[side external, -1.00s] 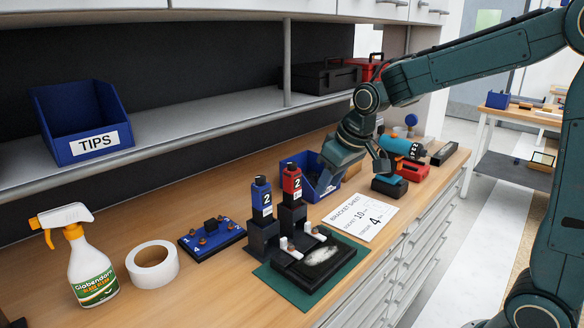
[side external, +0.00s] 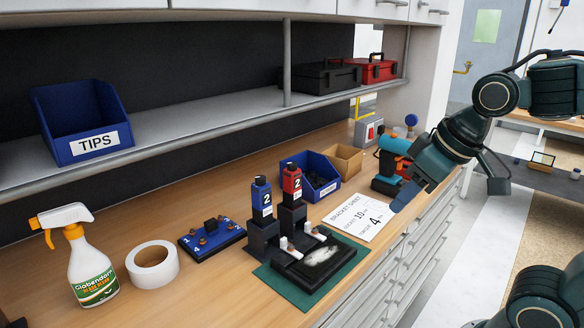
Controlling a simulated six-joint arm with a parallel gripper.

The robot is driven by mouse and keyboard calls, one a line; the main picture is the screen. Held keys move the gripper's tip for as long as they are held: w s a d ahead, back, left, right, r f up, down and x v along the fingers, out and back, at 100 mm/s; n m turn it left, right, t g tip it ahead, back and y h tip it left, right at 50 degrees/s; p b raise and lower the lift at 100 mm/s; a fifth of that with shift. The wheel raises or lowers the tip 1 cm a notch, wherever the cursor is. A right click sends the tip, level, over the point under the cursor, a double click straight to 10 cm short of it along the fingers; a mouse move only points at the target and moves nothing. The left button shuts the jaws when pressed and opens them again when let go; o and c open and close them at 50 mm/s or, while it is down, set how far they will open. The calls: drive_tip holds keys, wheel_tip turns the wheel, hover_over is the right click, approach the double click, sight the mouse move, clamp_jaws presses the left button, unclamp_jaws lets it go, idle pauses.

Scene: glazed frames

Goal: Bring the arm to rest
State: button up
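My gripper (side external: 407,194) hangs at the right, over the front edge of the bench, pointing down and to the left. Its tip is just right of the bracket sheet (side external: 359,217) in the picture. No object shows in it, but from this angle I cannot tell whether its fingers are open or shut. My arm reaches in from the right edge, bent and clear of the shelf.
A teal and orange drill (side external: 391,160) stands behind my gripper and is partly hidden by it. Blue and red upright units labelled 2 (side external: 262,198) (side external: 291,183) stand in black holders by a green mat (side external: 285,287). A blue bin (side external: 322,188) and cardboard box (side external: 346,158) are behind.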

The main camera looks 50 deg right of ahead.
drive_tip(key=s, duration=0.2)
drive_tip(key=s+f, duration=0.1)
drive_tip(key=s, duration=0.2)
drive_tip(key=shift+a, duration=0.15)
